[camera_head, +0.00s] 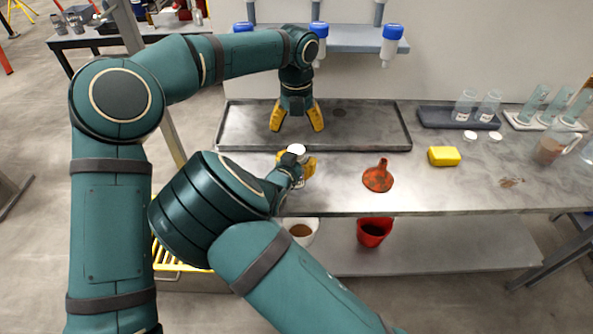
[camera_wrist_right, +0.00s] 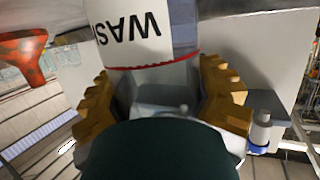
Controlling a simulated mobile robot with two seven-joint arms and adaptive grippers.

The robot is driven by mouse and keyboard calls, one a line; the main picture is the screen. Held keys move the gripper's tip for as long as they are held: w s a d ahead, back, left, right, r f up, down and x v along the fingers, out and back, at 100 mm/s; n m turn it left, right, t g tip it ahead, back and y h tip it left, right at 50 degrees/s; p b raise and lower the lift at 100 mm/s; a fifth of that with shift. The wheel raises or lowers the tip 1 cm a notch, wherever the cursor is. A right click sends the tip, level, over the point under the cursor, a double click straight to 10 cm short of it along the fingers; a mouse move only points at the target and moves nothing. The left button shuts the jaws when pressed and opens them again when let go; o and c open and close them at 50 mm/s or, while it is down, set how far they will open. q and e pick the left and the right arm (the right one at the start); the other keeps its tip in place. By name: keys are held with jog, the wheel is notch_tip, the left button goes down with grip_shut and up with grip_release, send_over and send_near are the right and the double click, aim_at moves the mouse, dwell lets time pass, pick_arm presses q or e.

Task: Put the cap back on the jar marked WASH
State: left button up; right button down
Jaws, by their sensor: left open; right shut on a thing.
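My right gripper (camera_head: 297,166) is shut on the jar marked WASH, at the bench's front edge below the grey tray. In the right wrist view the jar (camera_wrist_right: 140,28) has a white label with the letters upside down and a red line, between the yellow fingers. A white round piece (camera_head: 296,149) shows on top and looks like a cap; I cannot tell how it is seated. My left gripper (camera_head: 297,124) is open and empty, pointing down over the tray, just above and behind the jar. Two white caps (camera_head: 470,134) (camera_head: 495,135) lie on the bench at right.
The grey tray (camera_head: 230,135) is behind. An orange funnel (camera_head: 378,177) and yellow sponge (camera_head: 444,156) are right of the jar. Two open labelled jars (camera_head: 465,105) (camera_head: 489,105) stand in a dark holder. Blue-and-white bottles (camera_head: 390,45) hang above.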

pick_arm(q)
jog(key=n, duration=2.6)
jog(key=shift+n, duration=0.3)
jog(key=n, duration=0.9)
